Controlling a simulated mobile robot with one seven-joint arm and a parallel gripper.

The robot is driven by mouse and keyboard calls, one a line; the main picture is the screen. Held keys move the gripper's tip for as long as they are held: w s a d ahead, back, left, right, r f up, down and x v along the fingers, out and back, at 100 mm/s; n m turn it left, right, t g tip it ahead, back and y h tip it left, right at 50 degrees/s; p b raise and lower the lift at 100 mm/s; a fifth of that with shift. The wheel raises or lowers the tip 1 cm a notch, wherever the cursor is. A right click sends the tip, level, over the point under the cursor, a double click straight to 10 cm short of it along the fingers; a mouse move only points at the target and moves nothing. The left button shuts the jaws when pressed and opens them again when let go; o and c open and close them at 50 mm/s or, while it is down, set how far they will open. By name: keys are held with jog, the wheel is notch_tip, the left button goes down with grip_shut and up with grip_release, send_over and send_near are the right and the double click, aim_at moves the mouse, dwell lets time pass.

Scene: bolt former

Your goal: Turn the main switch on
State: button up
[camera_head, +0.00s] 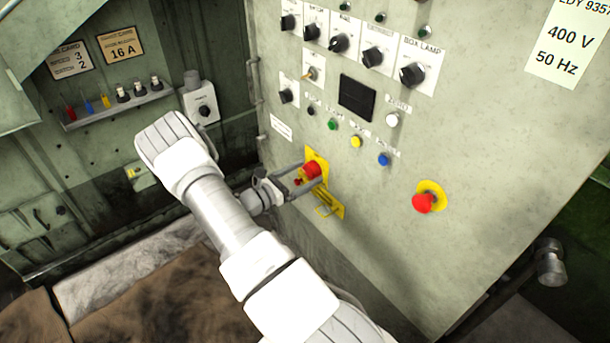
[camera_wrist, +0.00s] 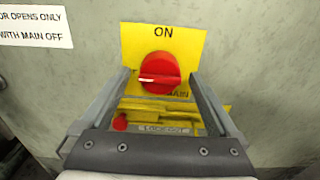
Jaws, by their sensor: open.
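The main switch is a red round knob (camera_wrist: 159,73) on a yellow plate (camera_wrist: 190,38) marked "ON" at the top and "MAIN" at the lower right. Its white pointer line lies roughly level, toward the left. In the head view the red knob (camera_head: 312,169) sits low on the left part of the grey-green panel. My gripper (camera_head: 307,182) is at the plate, its fingers reaching toward the knob. In the wrist view my gripper (camera_wrist: 160,75) is open, one finger on each side of the knob. I cannot tell whether the fingers touch it.
Below the knob are a yellow hasp (camera_head: 326,207) and a small red part (camera_wrist: 120,122). A red emergency button (camera_head: 423,203) on a yellow disc is to the right. Several black knobs and coloured buttons are above. A side wall with a shelf (camera_head: 118,106) stands at left.

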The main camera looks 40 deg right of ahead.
jog(key=shift+d, duration=0.15)
jog(key=c, duration=1.4)
jog(key=shift+o, duration=0.2)
